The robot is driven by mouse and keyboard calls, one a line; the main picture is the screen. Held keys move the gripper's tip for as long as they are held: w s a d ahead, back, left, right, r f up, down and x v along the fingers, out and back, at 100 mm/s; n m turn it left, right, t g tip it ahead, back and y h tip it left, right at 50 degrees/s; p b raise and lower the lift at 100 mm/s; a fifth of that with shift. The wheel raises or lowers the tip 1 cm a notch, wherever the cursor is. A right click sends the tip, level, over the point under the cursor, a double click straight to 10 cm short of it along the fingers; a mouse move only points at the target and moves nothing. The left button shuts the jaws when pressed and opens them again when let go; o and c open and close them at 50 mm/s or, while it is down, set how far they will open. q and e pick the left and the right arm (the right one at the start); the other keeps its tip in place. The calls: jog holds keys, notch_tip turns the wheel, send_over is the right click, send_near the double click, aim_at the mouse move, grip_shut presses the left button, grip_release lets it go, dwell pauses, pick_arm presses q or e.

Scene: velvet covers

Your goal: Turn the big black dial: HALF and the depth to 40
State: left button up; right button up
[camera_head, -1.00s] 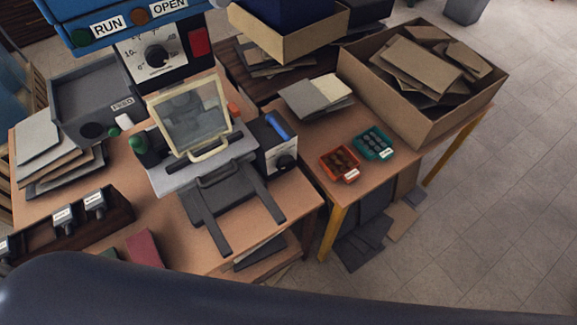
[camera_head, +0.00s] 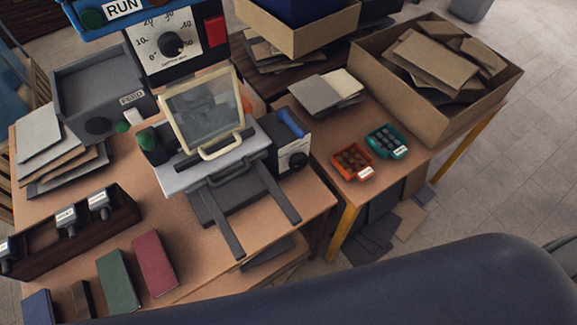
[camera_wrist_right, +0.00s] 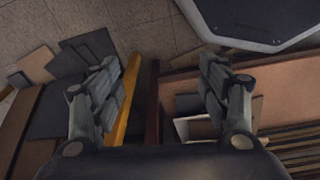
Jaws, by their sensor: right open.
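A black dial (camera_head: 171,43) sits on the white plate of the machine's front panel. Its scale reads 0 to 40; the pointer's exact setting is too small to tell. The machine's clear guard (camera_head: 203,108) in a cream frame stands in front of the panel. My right gripper (camera_wrist_right: 160,62) is open and empty in the wrist view, above the floor and table edges, with no dial between its fingers. My left gripper is out of view.
A red button (camera_head: 215,32) is beside the dial. A grey feed tray (camera_head: 97,85) stands left of the machine. Orange (camera_head: 352,162) and teal (camera_head: 386,141) trays and a cardboard box (camera_head: 433,117) are right. Green (camera_head: 118,282) and red (camera_head: 155,264) covers lie at front.

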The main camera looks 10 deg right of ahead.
aim_at(301, 165)
jog(key=w+a+r+t+y+b, duration=0.1)
jog(key=w+r+t+b, duration=0.1)
jog(key=w+r, duration=0.5)
jog(key=w+a+r+t+y+b, duration=0.1)
jog(key=w+r+t, duration=0.4)
jog(key=r, duration=0.6)
jog(key=w+a+r+t+y+b, duration=0.1)
jog(key=w+a+r+t+b, duration=0.1)
jog(key=w+r, duration=0.7)
jog(key=shift+w+a+t+b, duration=0.2)
jog(key=shift+w+t+b, duration=0.4)
jog(key=shift+t, duration=0.2)
jog(key=shift+w+r+t+y, duration=0.3)
jog(key=shift+r+t+y, duration=0.3)
jog(key=shift+t+y, duration=0.35)
jog(key=shift+s+d+r+t+y, duration=0.1)
jog(key=shift+d+r+t+y, duration=0.1)
jog(key=shift+r+t+y, duration=0.3)
jog(key=shift+s+d+r+t+y, duration=0.1)
jog(key=shift+d+r+t+y, duration=0.1)
jog(key=shift+r+t, duration=0.45)
jog(key=p+x, duration=0.1)
jog(key=x, duration=0.9)
jog(key=shift+w+a, duration=0.1)
jog(key=shift+w, duration=0.2)
jog(key=shift+c, duration=0.5)
jog(key=c, duration=1)
